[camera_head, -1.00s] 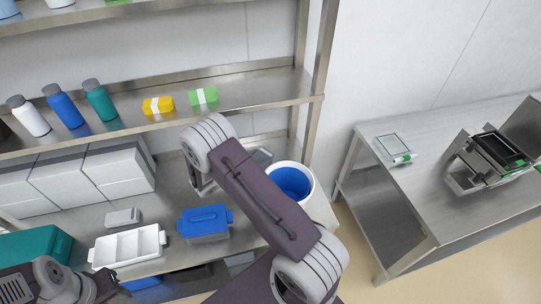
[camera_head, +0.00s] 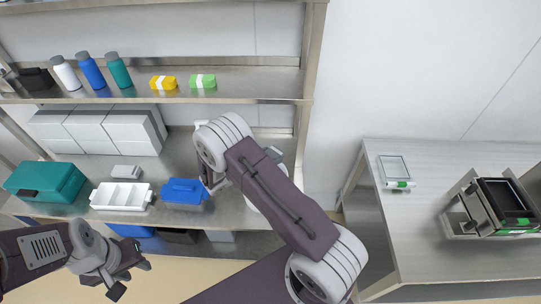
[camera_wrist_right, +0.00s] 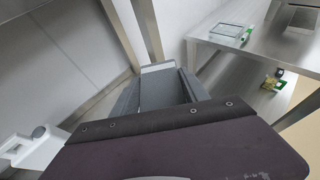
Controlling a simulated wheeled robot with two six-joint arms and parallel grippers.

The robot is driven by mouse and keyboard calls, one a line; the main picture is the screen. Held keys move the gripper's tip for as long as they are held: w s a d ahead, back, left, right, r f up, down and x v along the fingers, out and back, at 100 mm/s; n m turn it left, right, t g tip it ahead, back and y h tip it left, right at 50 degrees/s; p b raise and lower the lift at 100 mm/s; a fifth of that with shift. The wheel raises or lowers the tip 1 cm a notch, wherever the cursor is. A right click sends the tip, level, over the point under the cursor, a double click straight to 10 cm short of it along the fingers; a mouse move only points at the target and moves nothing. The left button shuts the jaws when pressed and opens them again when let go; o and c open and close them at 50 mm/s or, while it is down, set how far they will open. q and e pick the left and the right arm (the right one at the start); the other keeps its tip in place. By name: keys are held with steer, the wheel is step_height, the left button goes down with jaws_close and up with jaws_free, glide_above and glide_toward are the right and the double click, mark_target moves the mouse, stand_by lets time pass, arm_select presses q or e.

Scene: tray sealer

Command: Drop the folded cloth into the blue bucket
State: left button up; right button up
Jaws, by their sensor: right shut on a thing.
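In the right wrist view, a grey thing (camera_wrist_right: 157,88) shows beyond the dark purple panel. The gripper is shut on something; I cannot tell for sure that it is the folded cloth. No cloth shows clearly elsewhere. My left gripper (camera_head: 130,278) is open and empty, in front of the shelf.
Bottles (camera_head: 92,72) stand above. A steel table (camera_head: 425,190) with a sealer (camera_head: 497,205) is at right, with floor between.

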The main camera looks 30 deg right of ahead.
step_height(320, 180, down, 4)
steer(key=shift+f+b, duration=0.2)
steer(key=shift+b, duration=1.05)
steer(key=o, duration=1.5)
steer(key=shift+s+d, duration=0.1)
steer(key=shift+c, duration=0.2)
steer(key=b+v, duration=0.1)
steer(key=v, duration=0.8)
